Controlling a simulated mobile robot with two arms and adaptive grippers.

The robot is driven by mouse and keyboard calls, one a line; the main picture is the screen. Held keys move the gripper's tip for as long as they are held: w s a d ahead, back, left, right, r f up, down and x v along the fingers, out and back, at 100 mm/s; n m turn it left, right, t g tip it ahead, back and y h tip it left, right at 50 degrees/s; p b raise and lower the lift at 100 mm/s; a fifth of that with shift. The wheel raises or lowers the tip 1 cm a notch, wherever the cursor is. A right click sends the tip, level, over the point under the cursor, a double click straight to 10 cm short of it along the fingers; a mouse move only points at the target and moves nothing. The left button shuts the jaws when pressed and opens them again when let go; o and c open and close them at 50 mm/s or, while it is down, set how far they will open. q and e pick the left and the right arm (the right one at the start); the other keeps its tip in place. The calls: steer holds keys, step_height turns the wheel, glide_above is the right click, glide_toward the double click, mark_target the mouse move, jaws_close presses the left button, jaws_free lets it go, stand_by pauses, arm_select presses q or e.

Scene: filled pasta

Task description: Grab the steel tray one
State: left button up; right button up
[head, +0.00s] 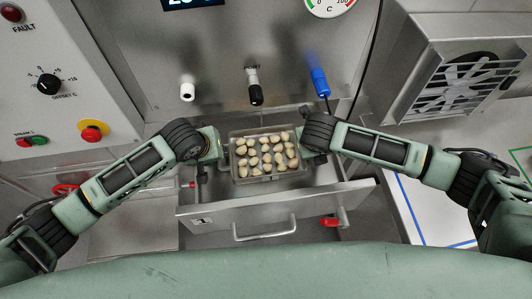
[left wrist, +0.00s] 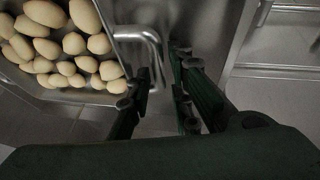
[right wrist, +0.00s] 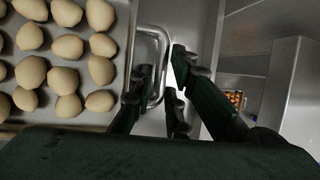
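The steel tray (head: 268,179) holds several rows of pale, rounded pasta pieces and sits in the pulled-out drawer, centre of the head view. Its rim also shows in the left wrist view (left wrist: 75,98) and the right wrist view (right wrist: 128,45). Each end has a bent metal handle. My left gripper (left wrist: 165,90) is open at the left handle (left wrist: 152,40), with its fingers on either side of the bar. My right gripper (right wrist: 160,88) is open at the right handle (right wrist: 158,40), the bar between its fingers. I cannot tell whether the fingers touch the bars.
The drawer front (head: 335,204) with its pull handle (head: 265,231) stands between me and the tray. Black, white and blue-handled fittings (head: 320,82) hang above the tray. A vented box (head: 455,88) is at right. A blue-outlined white surface (head: 425,215) lies below it.

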steer(key=shift+c, duration=0.2)
arm_select(q)
steer(key=c, duration=0.4)
arm_select(e)
jaws_close()
arm_select(q)
jaws_close()
